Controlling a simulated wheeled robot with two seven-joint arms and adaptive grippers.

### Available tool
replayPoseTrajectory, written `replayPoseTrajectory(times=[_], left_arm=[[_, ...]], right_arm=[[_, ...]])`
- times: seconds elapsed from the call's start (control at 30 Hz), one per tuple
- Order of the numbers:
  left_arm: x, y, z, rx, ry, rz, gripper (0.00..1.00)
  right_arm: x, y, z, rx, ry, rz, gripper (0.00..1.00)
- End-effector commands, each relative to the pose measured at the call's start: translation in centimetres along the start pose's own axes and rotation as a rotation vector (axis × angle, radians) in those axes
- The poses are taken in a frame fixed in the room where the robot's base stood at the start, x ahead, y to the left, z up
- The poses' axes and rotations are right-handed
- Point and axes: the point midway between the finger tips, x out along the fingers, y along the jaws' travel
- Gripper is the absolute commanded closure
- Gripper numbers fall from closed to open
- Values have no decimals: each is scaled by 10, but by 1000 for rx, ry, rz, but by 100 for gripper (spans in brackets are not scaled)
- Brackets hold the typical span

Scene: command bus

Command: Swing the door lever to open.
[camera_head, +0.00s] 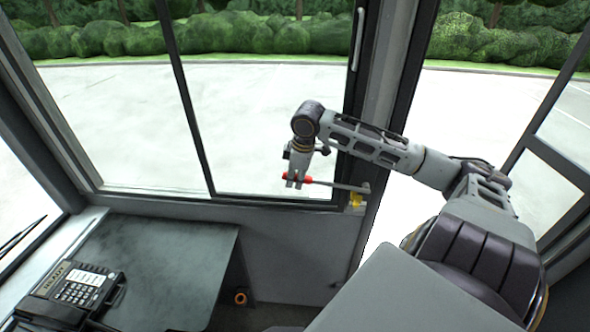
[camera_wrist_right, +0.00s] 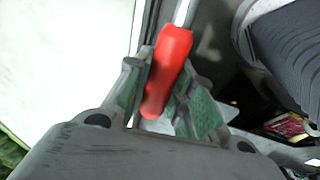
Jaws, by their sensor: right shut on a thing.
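The door lever is a thin grey bar (camera_head: 340,186) with a red grip (camera_head: 306,180) at its left end and a yellow mount (camera_head: 356,200) at its right end, on the post beside the window. It lies close to level, sloping slightly. My right gripper (camera_head: 295,183) reaches down to the red grip from above. In the right wrist view the red grip (camera_wrist_right: 167,72) sits between the two green-padded fingers of my right gripper (camera_wrist_right: 165,100), which is shut on it. The bar (camera_wrist_right: 184,12) runs out beyond the grip. My left gripper is not in view.
A dark desk (camera_head: 165,262) with a black phone (camera_head: 82,287) stands at the lower left. The grey post (camera_head: 385,70) rises right of the lever, with a tall open-looking doorway beyond it. My right arm spans the doorway.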

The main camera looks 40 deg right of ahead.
Motion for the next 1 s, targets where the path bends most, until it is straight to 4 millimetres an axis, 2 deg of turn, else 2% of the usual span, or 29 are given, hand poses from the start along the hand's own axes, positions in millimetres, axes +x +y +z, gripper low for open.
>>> replayPoseTrajectory(times=[0.03,0.07,0.2,0.67,0.87,1.0], left_arm=[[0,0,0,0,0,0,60],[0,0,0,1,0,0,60],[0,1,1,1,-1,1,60],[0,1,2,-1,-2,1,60],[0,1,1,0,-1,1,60],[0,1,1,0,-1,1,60]], right_arm=[[5,-4,2,-3,-8,-13,100],[5,-5,2,-3,-8,-14,73],[4,-4,2,-3,-7,-12,55],[-1,-2,1,-1,-3,-5,54],[-16,-1,0,-2,-2,-3,54],[-34,-1,0,-2,-2,-3,54]])
